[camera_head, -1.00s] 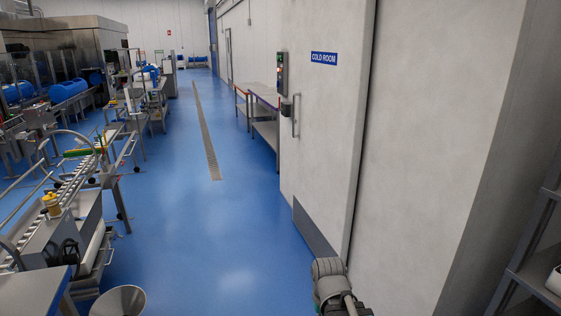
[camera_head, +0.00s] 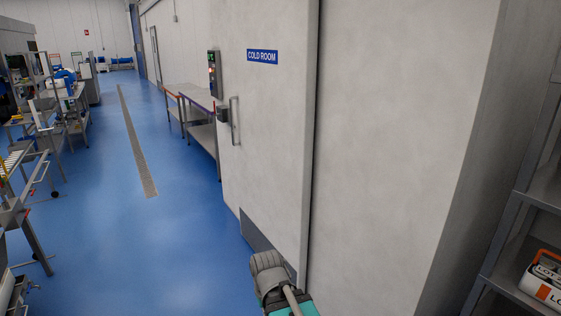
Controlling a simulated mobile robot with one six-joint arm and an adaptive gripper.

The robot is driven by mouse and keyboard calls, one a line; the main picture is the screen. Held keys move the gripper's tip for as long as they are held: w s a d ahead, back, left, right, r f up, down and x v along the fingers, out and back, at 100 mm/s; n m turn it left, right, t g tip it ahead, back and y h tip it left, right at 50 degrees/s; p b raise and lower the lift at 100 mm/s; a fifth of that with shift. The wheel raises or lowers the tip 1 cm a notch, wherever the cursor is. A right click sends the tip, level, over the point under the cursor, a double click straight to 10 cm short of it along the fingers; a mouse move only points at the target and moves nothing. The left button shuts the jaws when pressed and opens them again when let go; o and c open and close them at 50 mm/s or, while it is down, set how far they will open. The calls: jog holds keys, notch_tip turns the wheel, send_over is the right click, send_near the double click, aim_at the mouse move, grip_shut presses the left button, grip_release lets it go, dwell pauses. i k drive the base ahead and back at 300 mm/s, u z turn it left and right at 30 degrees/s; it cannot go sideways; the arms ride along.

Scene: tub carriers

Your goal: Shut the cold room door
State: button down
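The cold room door (camera_head: 270,130) is a pale grey panel right of the middle, with a blue "COLD ROOM" sign (camera_head: 262,57) on it. A vertical metal handle (camera_head: 234,121) is near its left edge, and a darker kick plate (camera_head: 262,234) runs along its bottom. A dark seam runs down its right side. A grey and teal part of my arm shows at the bottom, in front of the door's lower right corner. My gripper is not in view.
A control box (camera_head: 213,73) with a green light is left of the handle. A steel table (camera_head: 196,97) stands behind it along the wall. Conveyors and machines line the left. The blue floor (camera_head: 150,245) between is clear.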

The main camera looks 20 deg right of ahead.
aim_at(272, 44)
jog(key=u, duration=0.05)
jog(key=i, duration=0.85)
jog(key=z, duration=1.85)
